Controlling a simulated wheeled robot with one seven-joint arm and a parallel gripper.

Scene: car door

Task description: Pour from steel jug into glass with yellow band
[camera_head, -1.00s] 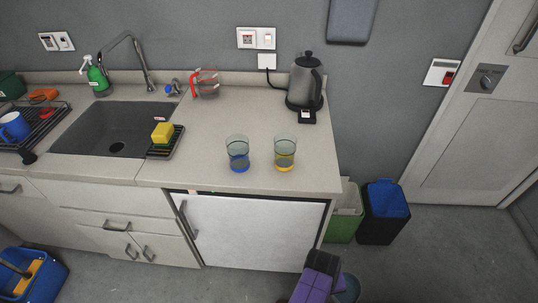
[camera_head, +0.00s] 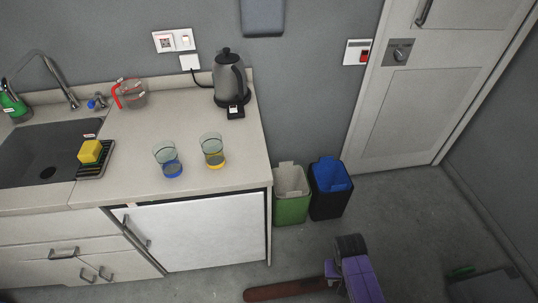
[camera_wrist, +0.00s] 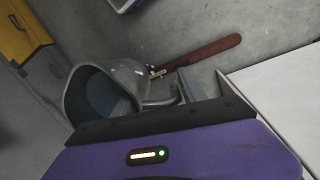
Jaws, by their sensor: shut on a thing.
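The glass with the yellow band (camera_head: 212,150) stands upright on the counter, right of a similar glass with a blue band (camera_head: 168,160). My gripper (camera_head: 355,275) is low in the head view, over the floor and away from the counter front. In the wrist view, my gripper (camera_wrist: 185,88) is shut on the grey handle of the steel jug (camera_wrist: 135,72). The jug's wide mouth shows a dark teal inside. I cannot tell its tilt or how full it is. The jug does not show in the head view.
A kettle (camera_head: 230,80) and a measuring jug with a red handle (camera_head: 132,92) stand at the back of the counter. The sink (camera_head: 45,155) is left. Green (camera_head: 290,195) and black bins (camera_head: 328,190) stand beside the counter. A brown bar (camera_head: 285,290) shows low by my gripper.

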